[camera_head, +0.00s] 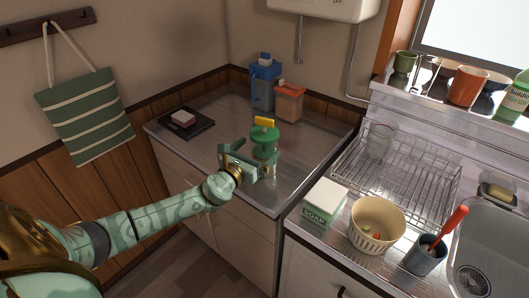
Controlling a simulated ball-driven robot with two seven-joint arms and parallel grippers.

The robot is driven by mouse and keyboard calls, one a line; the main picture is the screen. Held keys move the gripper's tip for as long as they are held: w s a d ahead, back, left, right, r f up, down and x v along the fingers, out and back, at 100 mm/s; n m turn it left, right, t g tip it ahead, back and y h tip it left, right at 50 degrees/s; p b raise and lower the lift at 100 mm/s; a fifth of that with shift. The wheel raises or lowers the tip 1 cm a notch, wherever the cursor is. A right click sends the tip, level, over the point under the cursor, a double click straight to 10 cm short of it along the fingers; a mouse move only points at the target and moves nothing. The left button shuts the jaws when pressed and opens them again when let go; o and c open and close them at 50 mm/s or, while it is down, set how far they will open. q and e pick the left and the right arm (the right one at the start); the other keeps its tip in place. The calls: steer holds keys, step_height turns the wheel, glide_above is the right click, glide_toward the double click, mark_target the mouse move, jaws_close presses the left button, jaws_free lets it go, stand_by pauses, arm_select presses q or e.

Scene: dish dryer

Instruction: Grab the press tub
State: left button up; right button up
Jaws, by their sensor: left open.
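A tub with a green lid and a yellow handle on top (264,138), which looks like the press tub, stands upright on the metal counter (214,112). Its clear lower body is partly hidden by my gripper. My left gripper (247,162) is open, in front of and slightly left of the tub's lower part. I cannot tell whether its fingers touch the tub or are around it. My right gripper is not in view.
A dark tray with a pink block (184,119) lies left. A soap box (325,200), cream basket (377,225), wire dish rack (405,175) and sink (490,245) are right.

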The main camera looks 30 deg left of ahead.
arm_select(q)
steer(key=w, duration=0.4)
steer(key=shift+d+b, duration=0.1)
steer(key=shift+b, duration=0.25)
steer(key=shift+r, duration=0.1)
steer(key=shift+c, duration=0.3)
steer(key=c, duration=1.5)
steer(key=shift+r, duration=0.15)
steer(key=shift+c, duration=0.7)
